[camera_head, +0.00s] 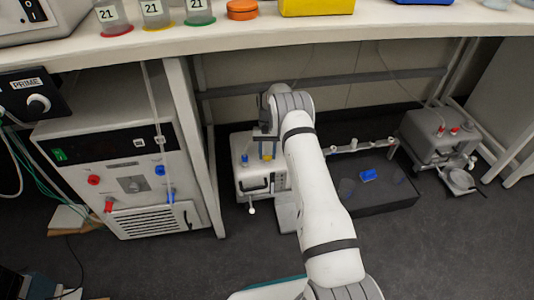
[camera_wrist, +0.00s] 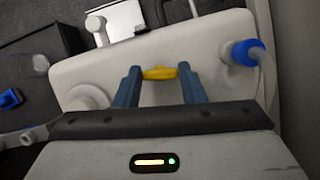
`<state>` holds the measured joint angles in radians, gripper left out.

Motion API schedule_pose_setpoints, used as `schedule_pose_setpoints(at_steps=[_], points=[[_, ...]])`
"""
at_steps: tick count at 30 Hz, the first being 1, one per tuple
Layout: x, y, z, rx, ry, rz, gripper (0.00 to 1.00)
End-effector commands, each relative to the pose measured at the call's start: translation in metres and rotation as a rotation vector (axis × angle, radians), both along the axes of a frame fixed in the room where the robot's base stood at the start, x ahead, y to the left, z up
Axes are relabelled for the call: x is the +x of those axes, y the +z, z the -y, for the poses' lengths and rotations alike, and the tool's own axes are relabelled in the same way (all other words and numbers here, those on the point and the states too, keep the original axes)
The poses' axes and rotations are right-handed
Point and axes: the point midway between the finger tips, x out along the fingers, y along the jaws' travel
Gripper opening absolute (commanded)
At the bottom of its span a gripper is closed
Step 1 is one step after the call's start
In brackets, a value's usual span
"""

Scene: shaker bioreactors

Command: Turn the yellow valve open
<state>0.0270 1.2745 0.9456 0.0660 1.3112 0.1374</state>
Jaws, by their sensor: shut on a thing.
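The yellow valve (camera_wrist: 158,73) is a small handle on top of a white box-shaped unit (camera_wrist: 215,88). In the wrist view my gripper (camera_wrist: 159,68) has its two blue fingers on either side of the valve, shut on its ends. The valve lies across the picture between the fingertips. In the head view the white unit (camera_head: 250,182) stands on the floor under the bench, and my gripper (camera_head: 266,150) reaches down onto its top. My arm hides part of the unit there.
A blue hose fitting (camera_wrist: 246,53) stands on the unit's top, right of the valve. A dark box (camera_head: 385,197) lies right of the unit, and another grey device (camera_head: 440,135) is further right. A large white machine (camera_head: 125,160) stands left. The bench (camera_head: 350,27) overhangs.

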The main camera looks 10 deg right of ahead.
Motion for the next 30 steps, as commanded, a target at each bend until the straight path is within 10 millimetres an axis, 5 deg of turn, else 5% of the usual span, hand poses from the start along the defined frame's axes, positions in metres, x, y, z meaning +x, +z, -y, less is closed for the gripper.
schedule_pose_setpoints(at_steps=[12,29,30], points=[[0.0011,0.0006,-0.0007,-0.001,0.184,0.004,0.14],[0.0014,0.0007,-0.0009,0.0,0.21,0.005,0.14],[0.0014,0.0007,-0.0009,-0.001,0.209,0.005,0.4]])
